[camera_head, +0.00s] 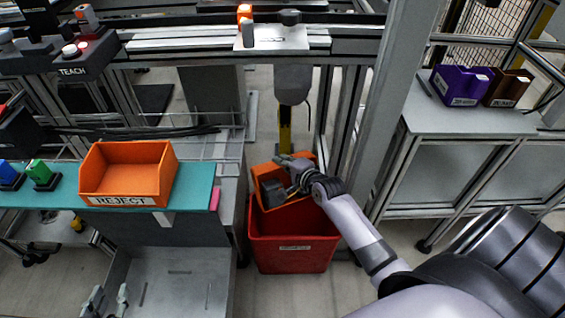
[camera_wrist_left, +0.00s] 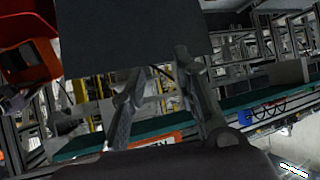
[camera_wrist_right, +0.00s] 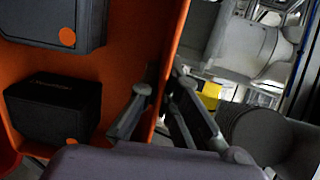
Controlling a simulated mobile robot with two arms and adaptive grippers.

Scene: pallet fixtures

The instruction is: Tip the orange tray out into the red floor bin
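The orange tray (camera_head: 263,173) is tilted above the red floor bin (camera_head: 292,252), at the bin's far side. My right gripper (camera_head: 297,178) is at the tray. In the right wrist view it (camera_wrist_right: 162,100) is shut on the tray's wall, one finger on each side. Two dark boxes with orange dots, an upper one (camera_wrist_right: 50,20) and a lower one (camera_wrist_right: 50,110), are inside the tray. A dark box (camera_head: 272,193) also shows there in the head view. My left gripper (camera_wrist_left: 158,85) shows only in its wrist view, its fingertips close to a dark flat-faced object (camera_wrist_left: 120,40); contact is unclear.
An orange REJECT tray (camera_head: 128,172) stands on a teal shelf (camera_head: 195,190) at left. A yellow post (camera_head: 285,130) stands behind the bin. A grey table (camera_head: 470,118) with purple (camera_head: 462,85) and brown (camera_head: 507,87) bins is at right. Floor is open before the red bin.

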